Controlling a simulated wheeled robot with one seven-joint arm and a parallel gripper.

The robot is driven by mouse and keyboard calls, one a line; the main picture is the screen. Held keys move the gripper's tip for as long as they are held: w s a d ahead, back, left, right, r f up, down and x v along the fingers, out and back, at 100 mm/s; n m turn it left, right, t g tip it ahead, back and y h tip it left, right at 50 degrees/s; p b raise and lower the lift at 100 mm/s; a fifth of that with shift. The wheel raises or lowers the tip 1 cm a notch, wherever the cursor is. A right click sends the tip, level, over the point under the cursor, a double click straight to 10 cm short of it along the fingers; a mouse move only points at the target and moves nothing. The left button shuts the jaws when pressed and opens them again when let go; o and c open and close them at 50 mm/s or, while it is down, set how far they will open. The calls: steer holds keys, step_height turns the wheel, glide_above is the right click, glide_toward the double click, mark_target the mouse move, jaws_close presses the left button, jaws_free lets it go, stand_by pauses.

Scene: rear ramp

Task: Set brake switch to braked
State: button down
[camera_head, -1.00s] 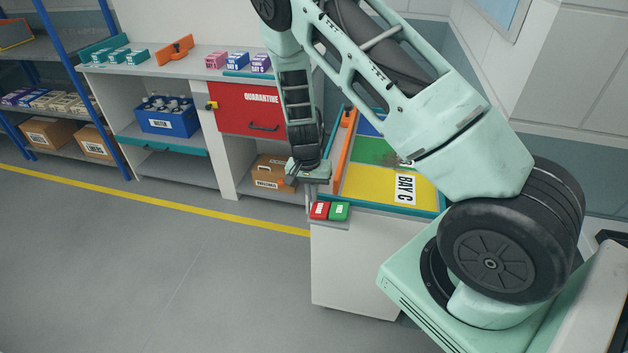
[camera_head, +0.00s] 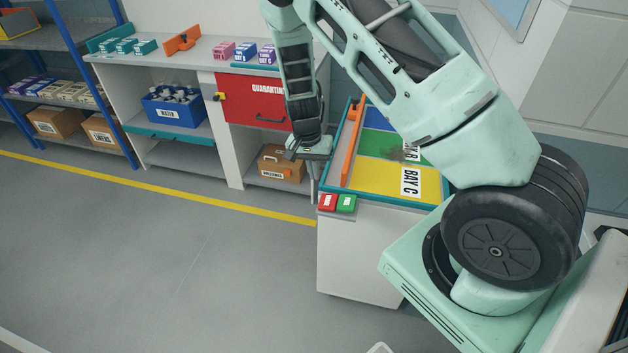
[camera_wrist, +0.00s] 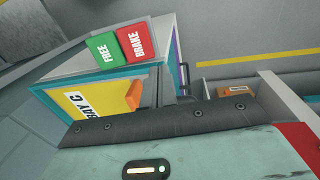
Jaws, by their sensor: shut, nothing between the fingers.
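The brake switch is a red BRAKE half (camera_head: 328,202) beside a green FREE half (camera_head: 347,204) on the front edge of the tray-topped cabinet. The wrist view shows BRAKE (camera_wrist: 137,41) and FREE (camera_wrist: 105,53) with readable labels. I cannot tell which half is pressed in. My gripper (camera_head: 292,154) is shut and empty, above and left of the switch in the head view, apart from it.
The cabinet top holds a teal-rimmed tray (camera_head: 395,198) with yellow, green and blue bays and an orange bar (camera_head: 350,150). Behind stand a counter with a red QUARANTINE door (camera_head: 250,100) and a blue shelf rack (camera_head: 120,100). The floor in front is clear.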

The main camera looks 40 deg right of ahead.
step_height(320, 180, up, 8)
steer(key=w+b, duration=0.1)
steer(key=shift+a+f, duration=0.25)
steer(key=shift+a, duration=0.1)
